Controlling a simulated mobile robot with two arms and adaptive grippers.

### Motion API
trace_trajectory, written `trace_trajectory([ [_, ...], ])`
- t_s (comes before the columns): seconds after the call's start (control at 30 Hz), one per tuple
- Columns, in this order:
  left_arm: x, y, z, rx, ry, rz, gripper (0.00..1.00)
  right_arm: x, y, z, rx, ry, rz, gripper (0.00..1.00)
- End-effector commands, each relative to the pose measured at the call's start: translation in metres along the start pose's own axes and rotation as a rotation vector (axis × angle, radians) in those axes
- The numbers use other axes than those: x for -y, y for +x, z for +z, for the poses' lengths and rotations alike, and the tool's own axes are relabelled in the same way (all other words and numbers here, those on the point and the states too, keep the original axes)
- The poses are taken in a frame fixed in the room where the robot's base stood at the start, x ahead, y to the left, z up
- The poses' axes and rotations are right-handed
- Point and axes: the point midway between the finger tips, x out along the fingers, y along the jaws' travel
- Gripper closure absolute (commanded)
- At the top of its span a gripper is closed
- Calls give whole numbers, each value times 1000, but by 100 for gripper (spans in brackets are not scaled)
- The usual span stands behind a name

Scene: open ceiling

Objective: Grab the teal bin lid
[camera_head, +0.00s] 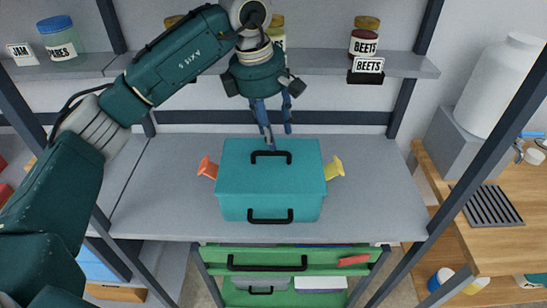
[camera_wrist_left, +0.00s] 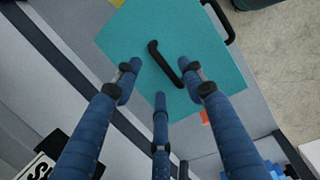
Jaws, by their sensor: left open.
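The teal bin (camera_head: 235,206) stands on the grey shelf, with its flat teal lid (camera_head: 300,170) on top. A black handle (camera_head: 271,157) sits on the lid toward the back, and another black handle is on the bin's front. My left gripper (camera_head: 268,128) points down just above the rear of the lid, its blue fingers spread. In the left wrist view the lid (camera_wrist_left: 205,50) and its black handle (camera_wrist_left: 165,63) lie beyond the open fingers, and nothing is between them. I cannot tell whether a finger touches the lid. My right gripper is not in view.
An orange piece (camera_head: 208,168) and a yellow piece (camera_head: 334,168) stick out at the bin's sides. Jars, including a beets jar (camera_head: 364,38), stand on the upper shelf (camera_head: 320,63) behind my arm. The lower shelf (camera_head: 375,200) is clear to the right of the bin.

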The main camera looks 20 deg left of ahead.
Motion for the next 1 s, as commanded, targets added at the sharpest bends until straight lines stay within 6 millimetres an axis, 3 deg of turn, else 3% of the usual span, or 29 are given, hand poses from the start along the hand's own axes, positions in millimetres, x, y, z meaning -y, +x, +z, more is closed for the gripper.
trace_trajectory([
  [0.17, -4, 4, -17, -58, -11, 5, 59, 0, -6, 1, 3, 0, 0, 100],
  [0.6, -3, 60, -19, -53, -10, 3, 59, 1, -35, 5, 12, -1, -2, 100],
  [0.9, -4, 68, -19, -51, -9, 7, 59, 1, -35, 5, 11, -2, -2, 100],
  [1.0, -4, 68, -19, -51, -9, 7, 77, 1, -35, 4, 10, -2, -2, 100],
])
